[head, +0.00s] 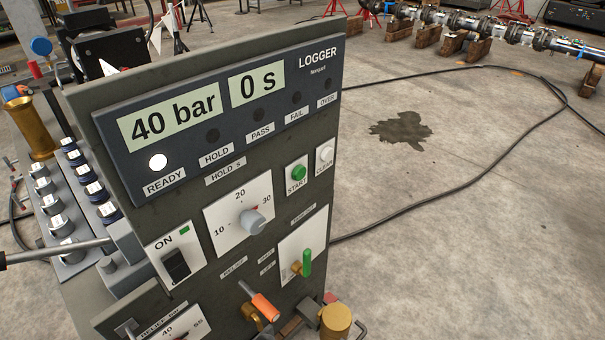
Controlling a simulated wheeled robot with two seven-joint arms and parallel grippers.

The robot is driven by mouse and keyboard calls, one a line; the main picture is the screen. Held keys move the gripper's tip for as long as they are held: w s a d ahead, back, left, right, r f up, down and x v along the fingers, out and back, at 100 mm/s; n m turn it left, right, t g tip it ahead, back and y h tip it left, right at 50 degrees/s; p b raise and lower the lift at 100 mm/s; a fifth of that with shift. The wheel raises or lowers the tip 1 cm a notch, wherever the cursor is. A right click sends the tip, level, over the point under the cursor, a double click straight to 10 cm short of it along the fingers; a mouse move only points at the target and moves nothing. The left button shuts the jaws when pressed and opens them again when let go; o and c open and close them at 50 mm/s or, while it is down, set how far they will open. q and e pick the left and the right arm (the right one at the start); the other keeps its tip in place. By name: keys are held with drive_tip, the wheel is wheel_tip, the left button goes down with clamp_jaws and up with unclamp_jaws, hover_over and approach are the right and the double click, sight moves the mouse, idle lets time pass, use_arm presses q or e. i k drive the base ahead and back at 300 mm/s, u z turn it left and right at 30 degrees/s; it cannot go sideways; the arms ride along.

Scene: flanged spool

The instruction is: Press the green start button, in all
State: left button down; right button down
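The green start button (298,172) sits on a white plate marked START, at the right side of the grey panel (205,205) in the head view. Nothing touches or covers it. A white button marked CLEAR (326,153) is just to its right. The logger display (215,100) above reads 40 bar and 0 s, and the white READY lamp (158,162) is lit. The HOLD, PASS, FAIL and OVER lamps are dark. Neither of my grippers is in view.
Below the button are a grey dial (252,221), a green-handled valve (307,262), an orange lever (264,306) and a black ON switch (176,264). Knobs and a brass cylinder (32,127) stand at left. A hose (440,190) crosses the open floor at right.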

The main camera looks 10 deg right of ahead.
sight(299, 173)
drive_tip(key=z, duration=2.1)
drive_tip(key=k, duration=1.05)
drive_tip(key=u, duration=1.85)
drive_tip(key=i, duration=0.5)
drive_tip(key=u, duration=0.1)
